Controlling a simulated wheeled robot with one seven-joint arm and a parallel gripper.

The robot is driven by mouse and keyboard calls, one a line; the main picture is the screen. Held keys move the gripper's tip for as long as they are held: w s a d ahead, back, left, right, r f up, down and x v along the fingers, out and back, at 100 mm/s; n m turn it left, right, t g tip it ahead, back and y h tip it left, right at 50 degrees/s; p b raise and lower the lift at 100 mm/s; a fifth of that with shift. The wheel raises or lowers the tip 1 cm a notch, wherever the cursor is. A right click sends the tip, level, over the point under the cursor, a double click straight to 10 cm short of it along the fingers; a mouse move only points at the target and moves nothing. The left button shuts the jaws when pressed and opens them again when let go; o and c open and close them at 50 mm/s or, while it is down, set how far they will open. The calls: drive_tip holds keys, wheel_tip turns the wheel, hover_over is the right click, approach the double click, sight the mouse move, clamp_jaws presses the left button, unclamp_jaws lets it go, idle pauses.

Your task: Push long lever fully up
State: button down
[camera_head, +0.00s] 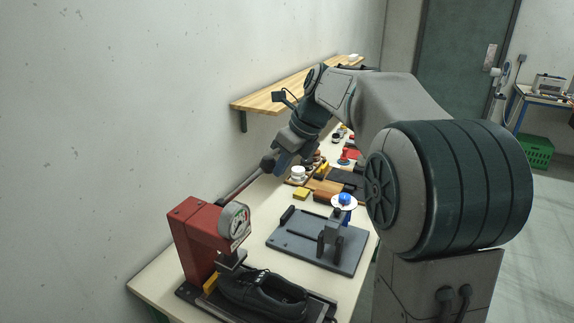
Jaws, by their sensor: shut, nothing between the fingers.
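The red press (192,233) stands at the near left of the table, with a round dial gauge (234,222) on it. A long thin lever (244,184) runs from behind the gauge up and to the right. Its far end meets a dark shape close to my gripper (276,164). My gripper is shut at the end of my arm, beside the lever's upper end. Whether it touches the lever cannot be told from this view. A black shoe (262,293) lies under the press head.
A grey fixture plate (290,241) with an upright clamp and a blue-topped white disc (344,200) stands right of the press. Brushes, jars and small blocks lie farther back. A wooden shelf (285,92) juts from the left wall above the table.

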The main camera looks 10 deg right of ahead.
drive_tip(key=s+b+v, duration=0.1)
drive_tip(key=b+v, duration=0.1)
drive_tip(key=v, duration=0.7)
drive_tip(key=shift+d, duration=0.15)
idle(0.4)
drive_tip(key=s+f+n+t+h+b, duration=0.1)
drive_tip(key=s+f+n+h+b, duration=0.3)
drive_tip(key=s+f+n, duration=2)
drive_tip(key=f+n, duration=0.1)
drive_tip(key=n, duration=0.2)
drive_tip(key=shift+s+d+h+b, duration=0.15)
drive_tip(key=shift+d+h+b, duration=0.05)
drive_tip(key=shift+h+b, duration=0.1)
